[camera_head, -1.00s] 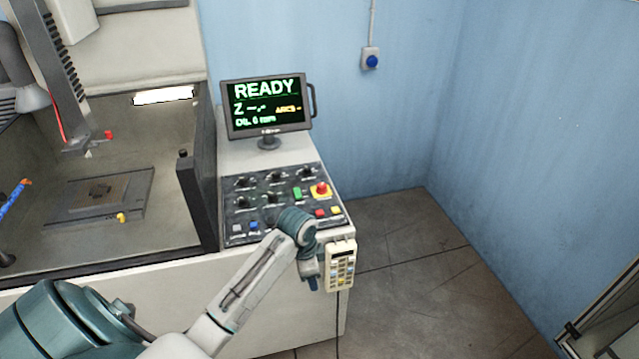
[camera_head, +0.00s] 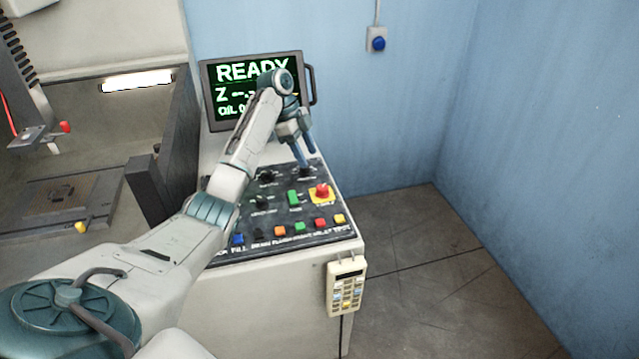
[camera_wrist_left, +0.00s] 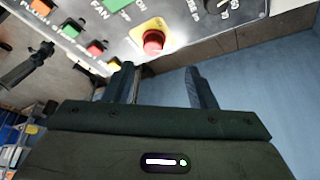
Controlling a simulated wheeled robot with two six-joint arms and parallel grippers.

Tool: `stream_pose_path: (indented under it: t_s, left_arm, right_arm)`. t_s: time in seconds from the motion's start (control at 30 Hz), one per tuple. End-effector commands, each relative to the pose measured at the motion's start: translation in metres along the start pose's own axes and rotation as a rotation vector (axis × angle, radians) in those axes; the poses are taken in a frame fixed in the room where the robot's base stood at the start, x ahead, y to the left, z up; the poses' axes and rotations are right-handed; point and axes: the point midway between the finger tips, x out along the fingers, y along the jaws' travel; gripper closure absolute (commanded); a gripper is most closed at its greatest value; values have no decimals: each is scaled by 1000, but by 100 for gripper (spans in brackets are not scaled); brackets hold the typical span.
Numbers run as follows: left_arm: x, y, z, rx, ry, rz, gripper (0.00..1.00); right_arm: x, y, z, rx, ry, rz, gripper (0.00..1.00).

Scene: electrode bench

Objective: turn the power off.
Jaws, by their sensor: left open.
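The control panel (camera_head: 325,233) carries a red mushroom button (camera_head: 322,190) on a yellow base, a green switch (camera_head: 293,198), dark knobs (camera_head: 262,202) and a row of coloured buttons. My left gripper (camera_head: 308,160) points down over the panel's back right part, open with nothing between its fingers. It is behind the red button, near a dark knob; whether it touches the panel I cannot tell. In the left wrist view the red button (camera_wrist_left: 153,42) and a dark knob (camera_wrist_left: 217,6) lie beyond the open fingers (camera_wrist_left: 162,78). My right gripper is not in view.
A monitor (camera_head: 222,100) reading READY stands behind the panel, partly hidden by my left arm. A keypad pendant (camera_head: 346,286) hangs on the cabinet front. A blue wall button (camera_head: 378,44) is at the back. The floor at right is clear.

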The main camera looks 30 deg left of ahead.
Motion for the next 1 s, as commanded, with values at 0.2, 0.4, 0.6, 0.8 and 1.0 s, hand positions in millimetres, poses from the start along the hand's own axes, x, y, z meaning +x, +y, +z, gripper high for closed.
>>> stream_pose_path:
  t_s: [0.2,0.4,0.6,0.8,1.0]
  left_arm:
    - [24,0,0,1,0,3,49]
    - [59,1,-2,0,1,4,49]
    - [91,0,-1,0,0,1,49]
    - [105,0,0,0,0,-1,49]
    - [107,0,0,1,-1,-1,49]
  right_arm:
    - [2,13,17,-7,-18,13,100]
    - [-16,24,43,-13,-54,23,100]
    - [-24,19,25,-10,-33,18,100]
    - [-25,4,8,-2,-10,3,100]
    - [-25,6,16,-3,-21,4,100]
